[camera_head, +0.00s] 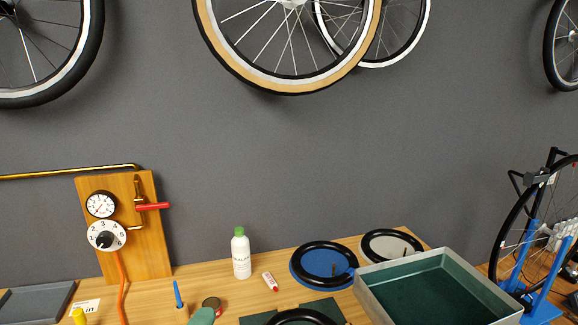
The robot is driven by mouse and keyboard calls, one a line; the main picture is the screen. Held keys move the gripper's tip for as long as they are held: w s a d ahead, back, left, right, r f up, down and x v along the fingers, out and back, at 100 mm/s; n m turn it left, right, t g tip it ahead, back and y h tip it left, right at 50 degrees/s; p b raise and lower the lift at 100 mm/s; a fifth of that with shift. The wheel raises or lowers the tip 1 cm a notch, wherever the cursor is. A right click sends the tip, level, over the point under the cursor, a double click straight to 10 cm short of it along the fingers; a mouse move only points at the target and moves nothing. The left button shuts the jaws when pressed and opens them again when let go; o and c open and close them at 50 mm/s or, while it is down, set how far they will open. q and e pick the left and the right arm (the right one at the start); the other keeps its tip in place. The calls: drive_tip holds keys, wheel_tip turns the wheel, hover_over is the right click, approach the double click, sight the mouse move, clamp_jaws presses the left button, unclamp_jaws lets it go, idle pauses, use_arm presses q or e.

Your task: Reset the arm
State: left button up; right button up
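Neither of my grippers nor my arms shows in the head view. The wooden workbench (222,288) runs along the bottom of the view. On it stand a white bottle with a green cap (241,254) and a small red-and-white tube (270,281). A blue disc with a black ring on it (324,264) and a pale disc with a black ring (391,245) lie to the right.
A large grey tray with a dark green inside (440,282) fills the bench's right part. A wheel in a blue stand (535,250) is at the far right. A wooden panel with dials (124,227) stands at left. Wheels hang on the grey wall (290,150).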

use_arm(q)
drive_tip(key=s+a+f+n+g+y, duration=0.1)
drive_tip(key=s+a+f+n+g, duration=0.1)
drive_tip(key=f+n, duration=0.1)
drive_tip(key=s+a+f+n+g+y, duration=0.2)
drive_tip(key=s+f+n+g, duration=0.1)
drive_tip(key=f, duration=0.3)
drive_tip(key=s+a+f+n+g+y, duration=0.1)
drive_tip(key=s+a+f+n+g, duration=0.1)
drive_tip(key=a+f+n+g, duration=0.1)
drive_tip(key=shift+s+f+n+y, duration=0.2)
drive_tip(key=shift+f+n, duration=0.1)
drive_tip(key=shift+f, duration=0.15)
drive_tip(key=shift+s+f+n+y, duration=0.2)
drive_tip(key=shift+f+n, duration=0.1)
drive_tip(key=shift+f, duration=0.1)
drive_tip(key=s+a+f+n+g, duration=0.1)
drive_tip(key=s+f+n+g, duration=0.1)
drive_tip(key=s+f+g, duration=0.35)
drive_tip(key=s+a+f+n+g, duration=0.1)
drive_tip(key=s+f+n+g, duration=0.15)
drive_tip(key=s, duration=0.55)
wheel_tip(320, 180, down, 26)
drive_tip(key=g, duration=0.1)
drive_tip(key=s+a+f+g, duration=0.1)
drive_tip(key=s+a+f, duration=0.1)
drive_tip(key=s+f, duration=1.3)
drive_tip(key=shift+s+a+f+h, duration=0.15)
drive_tip(key=shift+s+f+h, duration=0.15)
drive_tip(key=shift+s, duration=0.2)
